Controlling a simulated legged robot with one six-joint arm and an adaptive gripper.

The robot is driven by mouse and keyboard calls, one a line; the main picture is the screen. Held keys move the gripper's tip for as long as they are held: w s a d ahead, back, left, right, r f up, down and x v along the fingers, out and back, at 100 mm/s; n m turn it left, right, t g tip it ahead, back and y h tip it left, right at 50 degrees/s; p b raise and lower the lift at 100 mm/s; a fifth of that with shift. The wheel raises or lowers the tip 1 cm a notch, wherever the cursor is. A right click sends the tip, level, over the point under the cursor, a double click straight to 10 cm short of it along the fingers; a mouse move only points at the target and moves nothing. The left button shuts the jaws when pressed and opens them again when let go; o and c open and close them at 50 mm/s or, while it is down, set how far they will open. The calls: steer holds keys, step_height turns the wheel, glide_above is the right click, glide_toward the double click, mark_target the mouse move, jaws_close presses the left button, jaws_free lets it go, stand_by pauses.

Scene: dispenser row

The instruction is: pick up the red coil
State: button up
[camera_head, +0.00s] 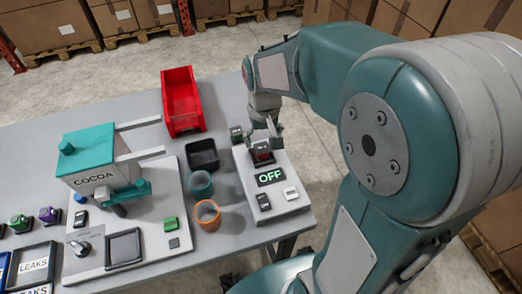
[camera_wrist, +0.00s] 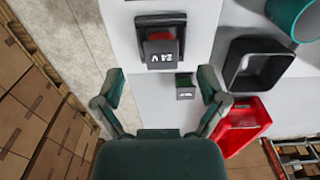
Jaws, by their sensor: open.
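The red coil (camera_head: 263,152) sits in a dark holder on the pale control box (camera_head: 290,203), by the far part of the box. In the wrist view the red coil (camera_wrist: 161,46) shows a red top and a dark face marked "24 V". My gripper (camera_head: 264,134) is above and just beyond the coil, fingers pointing down. The coil lies ahead of the fingertips there. I cannot tell the height left between them.
A small green-topped dark block (camera_wrist: 185,86) is beside the coil. The box has a lit "OFF" display (camera_head: 271,177). A black bin (camera_head: 203,155), a red bin (camera_head: 181,100), a teal cup (camera_head: 200,184) and an orange cup (camera_head: 207,215) stand left. A cocoa dispenser (camera_head: 91,157) is farther left.

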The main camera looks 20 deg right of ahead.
mark_target(262, 147)
steer(key=f, duration=0.4)
steer(key=shift+w+a+f, duration=0.1)
steer(key=shift+w+f, duration=0.2)
steer(key=shift+f, duration=0.05)
steer(key=shift+c, duration=0.3)
steer(key=c, duration=1.2)
steer(key=shift+r, duration=0.1)
